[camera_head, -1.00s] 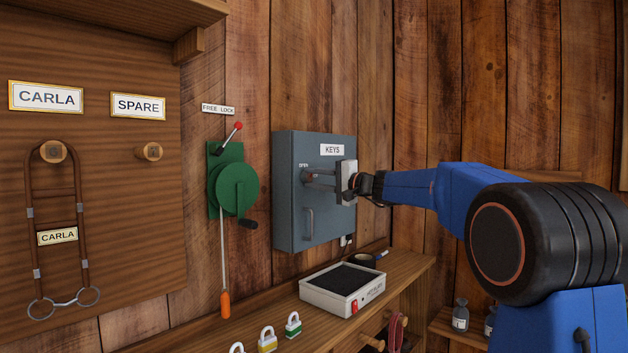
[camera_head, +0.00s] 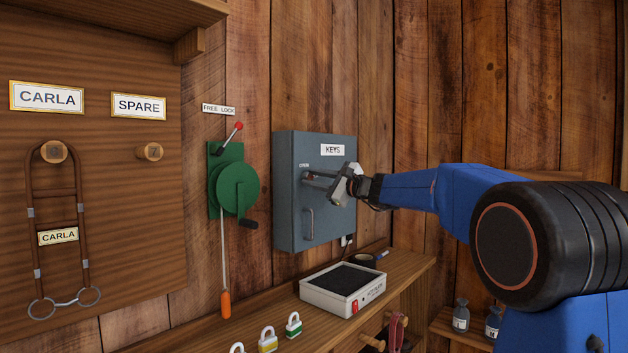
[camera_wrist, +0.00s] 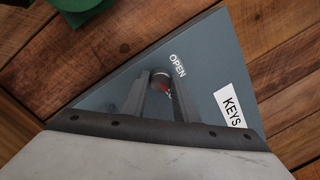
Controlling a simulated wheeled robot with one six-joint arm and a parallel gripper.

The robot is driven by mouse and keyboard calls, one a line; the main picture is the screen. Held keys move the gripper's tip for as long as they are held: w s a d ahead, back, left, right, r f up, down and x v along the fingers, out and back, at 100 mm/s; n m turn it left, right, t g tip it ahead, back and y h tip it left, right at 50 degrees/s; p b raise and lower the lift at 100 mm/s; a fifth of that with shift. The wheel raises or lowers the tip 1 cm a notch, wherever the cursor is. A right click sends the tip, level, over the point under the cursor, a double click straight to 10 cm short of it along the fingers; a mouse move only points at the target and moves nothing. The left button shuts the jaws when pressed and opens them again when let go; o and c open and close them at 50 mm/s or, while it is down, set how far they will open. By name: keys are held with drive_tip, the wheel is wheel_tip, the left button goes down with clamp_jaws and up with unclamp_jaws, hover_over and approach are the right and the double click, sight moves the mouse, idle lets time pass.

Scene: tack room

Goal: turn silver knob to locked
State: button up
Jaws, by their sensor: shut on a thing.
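The silver knob (camera_wrist: 160,78) is on the door of a grey-blue key cabinet (camera_head: 290,215) marked KEYS. The OPEN label (camera_wrist: 178,65) is beside the knob; no locked label is visible in either view. In the head view my gripper (camera_head: 312,178) reaches the upper part of the door from the right, its body tilted, and is shut on the knob. The fingers mostly hide the knob there.
A door handle (camera_head: 309,223) is below the knob. A green winch (camera_head: 236,188) with a lever is on the wall to the left. A white box with a dark top (camera_head: 325,298) stands on the shelf below. Several padlocks are in front.

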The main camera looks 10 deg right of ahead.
drive_tip(key=shift+m, duration=0.6)
drive_tip(key=o, duration=1.1)
drive_tip(key=shift+c, duration=0.2)
drive_tip(key=shift+d, duration=0.1)
drive_tip(key=v, duration=1.7)
drive_tip(key=shift+s, duration=0.15)
drive_tip(key=shift+f, duration=0.1)
